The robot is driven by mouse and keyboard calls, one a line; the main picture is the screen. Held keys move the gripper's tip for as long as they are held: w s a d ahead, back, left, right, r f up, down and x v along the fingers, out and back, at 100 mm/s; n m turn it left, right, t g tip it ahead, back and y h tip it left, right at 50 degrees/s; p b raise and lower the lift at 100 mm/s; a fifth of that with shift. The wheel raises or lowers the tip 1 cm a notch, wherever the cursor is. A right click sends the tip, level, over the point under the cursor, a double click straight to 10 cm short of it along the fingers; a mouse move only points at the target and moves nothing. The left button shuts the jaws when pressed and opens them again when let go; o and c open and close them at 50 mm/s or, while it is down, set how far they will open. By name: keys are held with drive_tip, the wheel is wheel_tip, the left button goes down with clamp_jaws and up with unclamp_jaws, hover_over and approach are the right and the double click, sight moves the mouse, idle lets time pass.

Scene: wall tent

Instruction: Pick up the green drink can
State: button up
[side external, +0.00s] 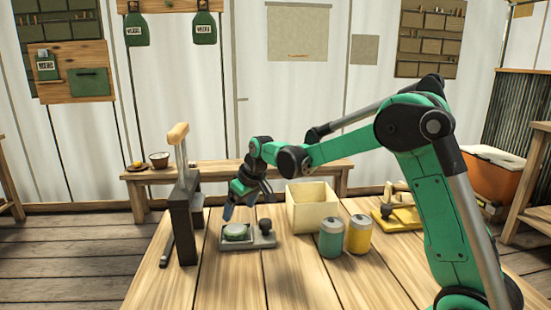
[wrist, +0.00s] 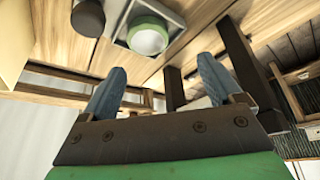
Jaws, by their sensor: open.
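The green drink can (side external: 331,239) stands upright on the wooden table, beside a yellow can (side external: 359,234) of similar shape, with a small gap or touching; I cannot tell which. My gripper (side external: 240,204) is to the left of the green can, above a grey tray (side external: 258,244). Its blue fingertips are apart and nothing is between them. In the wrist view my gripper (wrist: 161,66) is open, and the green can is not seen there.
The tray holds a round green piece (side external: 236,232), also in the wrist view (wrist: 148,36), and a dark knob (side external: 265,226). A cream box (side external: 312,206) stands behind the cans. A dark upright stand (side external: 184,228) is at left. A yellow tool (side external: 399,217) lies at right. The front tabletop is clear.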

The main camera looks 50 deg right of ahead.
sight(236, 228)
drive_tip(key=w+d+f, duration=0.1)
drive_tip(key=d+f, duration=0.1)
drive_tip(key=f, duration=0.1)
drive_tip(key=shift+w, duration=0.4)
drive_tip(key=shift+x, duration=2.65)
drive_tip(key=shift+s+a, duration=0.1)
drive_tip(key=shift+c, duration=0.2)
drive_tip(key=c, duration=1)
drive_tip(key=shift+r, duration=0.1)
wheel_tip(236, 228, up, 20)
